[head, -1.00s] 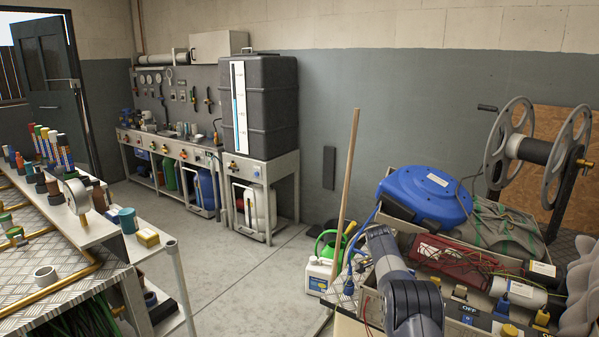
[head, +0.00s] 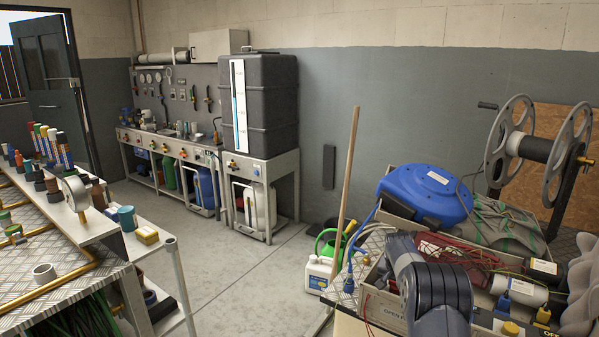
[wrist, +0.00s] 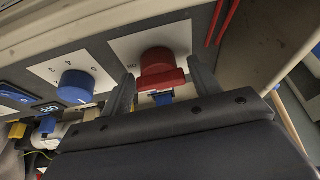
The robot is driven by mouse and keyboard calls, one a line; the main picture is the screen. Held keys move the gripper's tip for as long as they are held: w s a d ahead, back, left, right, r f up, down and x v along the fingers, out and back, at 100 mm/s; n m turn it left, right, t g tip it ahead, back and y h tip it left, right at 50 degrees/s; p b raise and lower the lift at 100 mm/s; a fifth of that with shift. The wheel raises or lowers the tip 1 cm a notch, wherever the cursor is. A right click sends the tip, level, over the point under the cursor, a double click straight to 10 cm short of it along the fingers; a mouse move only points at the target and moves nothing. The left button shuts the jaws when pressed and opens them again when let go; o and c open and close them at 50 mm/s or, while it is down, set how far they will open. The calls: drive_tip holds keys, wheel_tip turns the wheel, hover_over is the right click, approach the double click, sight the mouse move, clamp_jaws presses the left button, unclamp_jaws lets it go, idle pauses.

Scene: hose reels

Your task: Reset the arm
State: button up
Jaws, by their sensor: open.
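My gripper (wrist: 161,80) is open in the wrist view, with its two dark fingers spread apart. A red knob (wrist: 157,66) on a white plate shows between the fingertips. I cannot tell how far it is from them in depth, and no finger clearly touches it. Nothing is seen held in the jaws. In the head view my arm shows at the lower right, over the cluttered bench, and the gripper itself is hidden.
A blue knob (wrist: 77,86) sits left of the red one on the grey panel. The bench holds a blue hose reel (head: 425,194), a red box (head: 455,252) and wires. A wooden pole (head: 347,190) and white jug (head: 318,274) stand left. The middle floor is clear.

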drive_tip(key=shift+d+n+t+y+p, duration=0.15)
drive_tip(key=shift+n+y, duration=0.25)
drive_tip(key=shift+n, duration=0.75)
drive_tip(key=shift+n+t+y+p, duration=0.2)
drive_tip(key=shift+n+y, duration=0.2)
drive_tip(key=shift+n, duration=0.75)
drive_tip(key=shift+d+n+y, duration=0.1)
drive_tip(key=shift+n+y, duration=0.6)
drive_tip(key=shift+n, duration=1.2)
drive_tip(key=shift+v, duration=1.45)
drive_tip(key=shift+r, duration=0.1)
